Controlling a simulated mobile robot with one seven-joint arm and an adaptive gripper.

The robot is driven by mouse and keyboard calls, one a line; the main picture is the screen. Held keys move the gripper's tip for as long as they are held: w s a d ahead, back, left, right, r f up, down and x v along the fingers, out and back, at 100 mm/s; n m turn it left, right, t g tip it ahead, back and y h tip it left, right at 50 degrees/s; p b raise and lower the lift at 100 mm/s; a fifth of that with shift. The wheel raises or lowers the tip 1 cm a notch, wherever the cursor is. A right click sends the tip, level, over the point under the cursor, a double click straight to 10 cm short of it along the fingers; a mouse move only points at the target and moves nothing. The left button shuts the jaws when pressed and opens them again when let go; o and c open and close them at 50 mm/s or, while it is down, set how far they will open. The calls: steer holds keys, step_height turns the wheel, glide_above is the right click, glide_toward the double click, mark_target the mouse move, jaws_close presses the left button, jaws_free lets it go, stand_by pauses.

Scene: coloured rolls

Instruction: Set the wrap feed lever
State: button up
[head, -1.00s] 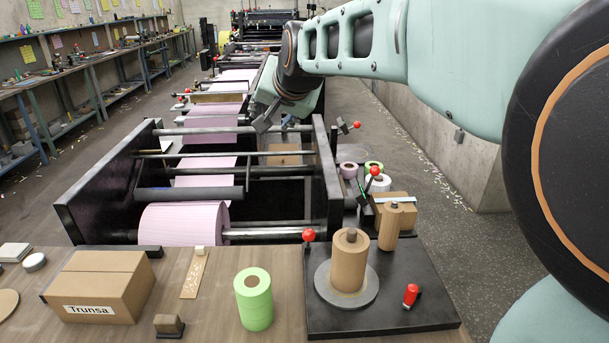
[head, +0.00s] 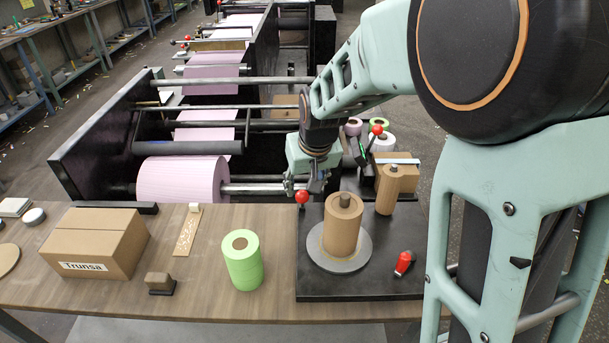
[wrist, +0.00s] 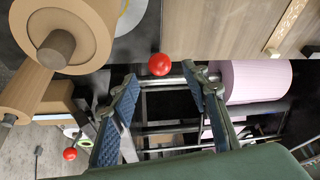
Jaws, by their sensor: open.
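My gripper (head: 302,187) is open and empty, pointing down just behind a red ball knob (head: 302,197) at the back left corner of the black wrapping base (head: 320,281). In the wrist view the red ball (wrist: 159,64) shows between and just beyond my two blue-padded fingertips (wrist: 159,74), with no clear contact. A brown paper roll (head: 343,226) stands on a grey disc (head: 339,250) on the base. A short red handle (head: 403,263) leans at the base's right side. Another red knob (head: 377,129) stands farther back. I cannot tell from markings which is the wrap feed lever.
A green roll (head: 242,259) and a carton (head: 95,241) stand on the wooden table (head: 205,286).

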mark_target(303, 193)
steer(key=x, duration=0.7)
steer(key=shift+w+f, duration=0.1)
steer(key=shift+w, duration=0.05)
jaws_close()
